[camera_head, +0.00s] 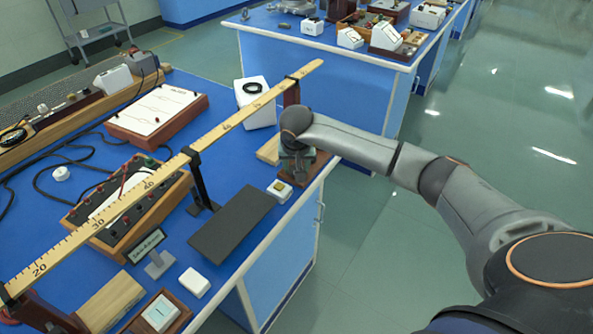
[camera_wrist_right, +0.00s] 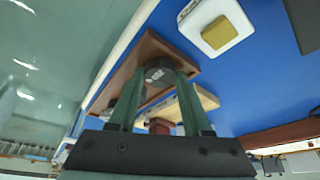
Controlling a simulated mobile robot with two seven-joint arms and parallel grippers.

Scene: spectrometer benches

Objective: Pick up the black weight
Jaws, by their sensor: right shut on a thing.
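The black weight (camera_wrist_right: 159,73) shows in the right wrist view as a dark round piece with pale marking on its top. It sits between the two green fingers of my right gripper (camera_wrist_right: 160,82), which is shut on it. Below it is a reddish-brown wooden board (camera_wrist_right: 140,58); I cannot tell whether the weight still touches it. In the head view my right gripper (camera_head: 297,170) is over this board (camera_head: 314,168) near the bench's right edge, and the weight is mostly hidden there. My left gripper is not in view.
A white block with a yellow-brown top (camera_head: 279,190) lies just beside my right gripper. A long yellow ruler beam (camera_head: 165,172) on stands runs across the blue bench. A dark grey mat (camera_head: 232,222) lies nearer. Open floor (camera_head: 480,120) is to the right.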

